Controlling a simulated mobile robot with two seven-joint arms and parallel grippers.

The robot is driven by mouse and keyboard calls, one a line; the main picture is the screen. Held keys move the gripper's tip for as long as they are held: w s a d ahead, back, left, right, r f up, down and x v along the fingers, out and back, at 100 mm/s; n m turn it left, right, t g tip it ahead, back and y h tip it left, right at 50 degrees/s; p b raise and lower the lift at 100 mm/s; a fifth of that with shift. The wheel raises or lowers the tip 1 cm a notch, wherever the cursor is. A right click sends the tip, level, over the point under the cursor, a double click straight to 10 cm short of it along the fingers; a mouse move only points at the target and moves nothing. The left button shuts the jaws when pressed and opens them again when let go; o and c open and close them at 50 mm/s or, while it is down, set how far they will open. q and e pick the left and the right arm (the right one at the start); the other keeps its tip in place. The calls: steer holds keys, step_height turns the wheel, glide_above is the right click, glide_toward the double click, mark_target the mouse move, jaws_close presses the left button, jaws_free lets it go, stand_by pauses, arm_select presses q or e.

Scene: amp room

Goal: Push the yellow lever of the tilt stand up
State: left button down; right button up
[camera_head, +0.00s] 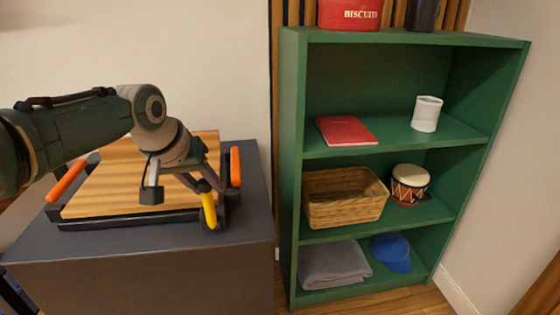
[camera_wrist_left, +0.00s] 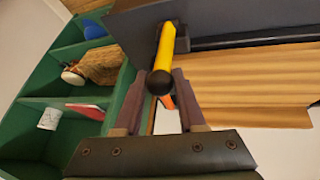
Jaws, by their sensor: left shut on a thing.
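The tilt stand has a striped wooden board (camera_head: 105,190) in a dark frame, with an orange handle at each side. Its yellow lever (camera_head: 209,208) is at the right front corner and points upward from a dark pivot in the head view. My left gripper (camera_head: 211,187) is at the lever's upper end, shut on it. In the left wrist view the yellow lever (camera_wrist_left: 164,48) ends in a black knob between the fingers of my left gripper (camera_wrist_left: 159,84). The fingers partly hide the lever top in the head view. My right gripper is in neither view.
The stand sits on a dark grey cabinet (camera_head: 140,265). Close to its right, a green shelf (camera_head: 292,170) holds a red book (camera_head: 346,130), a white cup (camera_head: 426,114), a wicker basket (camera_head: 345,200), a drum (camera_head: 409,185), a grey cloth (camera_head: 333,265) and a blue cap (camera_head: 392,252).

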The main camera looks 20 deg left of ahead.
arm_select(q)
steer(key=shift+w+a, duration=0.2)
steer(key=shift+w, duration=0.1)
steer(key=shift+f, duration=0.1)
steer(key=c, duration=0.9)
jaws_free()
steer(key=shift+c, duration=0.2)
steer(key=o, duration=0.4)
steer(key=shift+w, duration=0.1)
